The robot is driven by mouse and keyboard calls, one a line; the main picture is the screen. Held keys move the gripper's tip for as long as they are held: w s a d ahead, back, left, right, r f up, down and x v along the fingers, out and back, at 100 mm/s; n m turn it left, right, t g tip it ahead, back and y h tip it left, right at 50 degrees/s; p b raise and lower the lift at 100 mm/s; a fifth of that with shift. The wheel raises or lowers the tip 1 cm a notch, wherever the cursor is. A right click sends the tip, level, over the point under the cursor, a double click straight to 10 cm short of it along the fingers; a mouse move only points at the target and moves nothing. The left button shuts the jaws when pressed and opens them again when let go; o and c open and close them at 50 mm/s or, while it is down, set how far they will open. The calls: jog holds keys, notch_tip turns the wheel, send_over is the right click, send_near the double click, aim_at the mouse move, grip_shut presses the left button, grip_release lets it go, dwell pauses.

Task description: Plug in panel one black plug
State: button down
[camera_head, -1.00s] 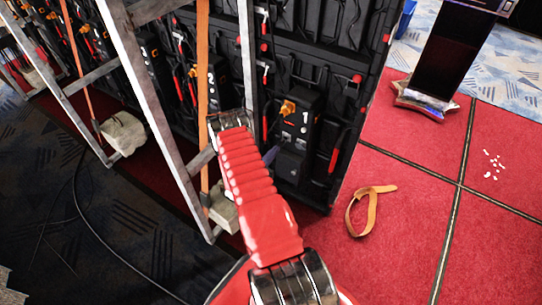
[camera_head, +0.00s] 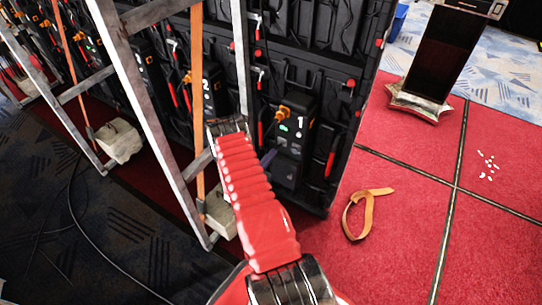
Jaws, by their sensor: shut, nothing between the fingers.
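Panel one, a black unit (camera_head: 291,135) marked "1", is on the back of the video wall, right of the ladder-like metal frame. An orange connector (camera_head: 287,111) sits at its top, and small green lights show on its face. I cannot make out the black plug against the dark panel. A small bluish-purple piece (camera_head: 268,157) shows between my red arm and the panel's lower left; I cannot tell what it is. My arm reaches up toward the panel, and its far joint is beside the frame. My gripper is hidden behind the arm.
The metal frame (camera_head: 150,120) and an orange strap (camera_head: 197,90) stand close left of my arm. Pale weights (camera_head: 118,140) rest at the frame's feet. An orange strap loop (camera_head: 362,213) lies on the red floor. A dark kiosk (camera_head: 437,60) stands at right. The red floor between is mostly clear.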

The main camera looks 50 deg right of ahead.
jog(key=s+a, duration=0.1)
jog(key=a, duration=1.3)
jog(key=shift+s, duration=0.15)
jog(key=shift+f, duration=0.15)
